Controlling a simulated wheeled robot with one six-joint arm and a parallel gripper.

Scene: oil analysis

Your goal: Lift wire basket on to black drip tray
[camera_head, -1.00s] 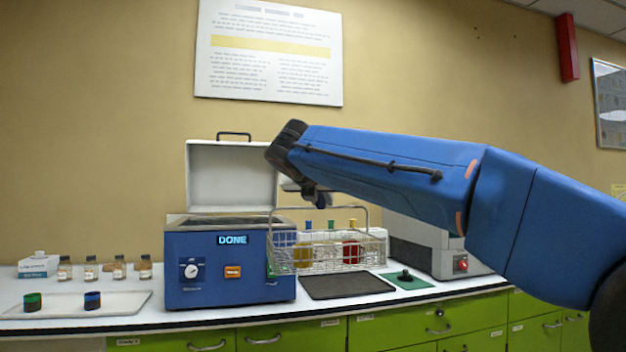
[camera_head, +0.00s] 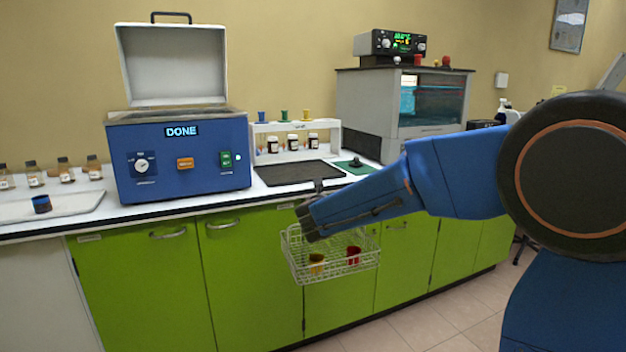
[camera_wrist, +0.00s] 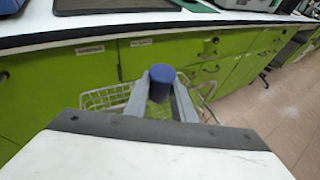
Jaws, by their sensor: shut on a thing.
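The wire basket (camera_head: 338,274) hangs from my gripper in front of the green cabinets, lower in the head view than the counter top. The exact grip on the basket is hidden by my arm in the head view. The black drip tray (camera_head: 298,173) lies flat and empty on the counter; its edge also shows in the wrist view (camera_wrist: 115,5).
A blue bath (camera_head: 180,175) with its lid up and "DONE" showing stands left of the tray. A white rack (camera_head: 296,153) with small bottles stands behind it. A green mat (camera_head: 357,168) and a grey cabinet instrument (camera_head: 365,105) are at right. The counter edge lies between basket and tray.

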